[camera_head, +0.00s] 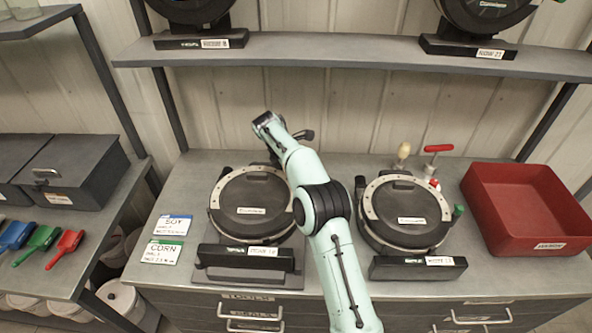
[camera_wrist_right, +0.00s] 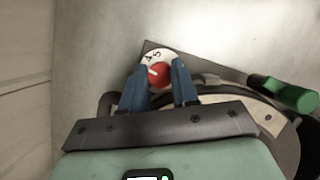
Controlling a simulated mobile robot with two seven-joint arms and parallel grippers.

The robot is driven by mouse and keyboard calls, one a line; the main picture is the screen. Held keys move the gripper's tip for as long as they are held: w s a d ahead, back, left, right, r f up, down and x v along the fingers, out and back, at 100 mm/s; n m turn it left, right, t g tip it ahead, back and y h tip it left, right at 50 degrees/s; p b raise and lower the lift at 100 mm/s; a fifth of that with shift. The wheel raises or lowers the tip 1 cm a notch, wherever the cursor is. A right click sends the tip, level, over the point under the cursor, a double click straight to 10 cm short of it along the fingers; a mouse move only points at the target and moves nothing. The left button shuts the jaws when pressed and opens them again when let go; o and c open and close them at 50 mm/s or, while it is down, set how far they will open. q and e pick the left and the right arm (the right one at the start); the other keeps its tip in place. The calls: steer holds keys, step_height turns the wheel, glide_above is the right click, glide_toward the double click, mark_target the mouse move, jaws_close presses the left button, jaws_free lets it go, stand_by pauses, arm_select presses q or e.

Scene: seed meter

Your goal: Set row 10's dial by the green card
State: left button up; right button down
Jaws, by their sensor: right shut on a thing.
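The seed meter on the left of the bench (camera_head: 250,205) is round and dark with a pale rim; the small label on its base is hard to read. The green card (camera_head: 161,252) reads CORN; its smaller line is too small to read surely. My right arm reaches to the back of this meter. In the right wrist view my right gripper (camera_wrist_right: 160,76) has its blue fingers either side of the red knob (camera_wrist_right: 159,74), shut on it. The white dial (camera_wrist_right: 149,55) around the knob shows a 4 and a 5; the fingers hide part. My left gripper is not in view.
A second meter (camera_head: 405,212) stands to the right, near a red-handled tool (camera_head: 438,149) and a red bin (camera_head: 525,207). A blue SOY card (camera_head: 173,225) lies beside the green card. A shelf (camera_head: 350,55) with more meters hangs above. The green handle (camera_wrist_right: 298,97) is near my gripper.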

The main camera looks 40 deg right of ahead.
steer(key=shift+w+m, duration=0.15)
steer(key=shift+m, duration=0.15)
steer(key=shift+s, duration=0.2)
steer(key=c, duration=0.8)
jaws_free()
steer(key=shift+c, duration=0.2)
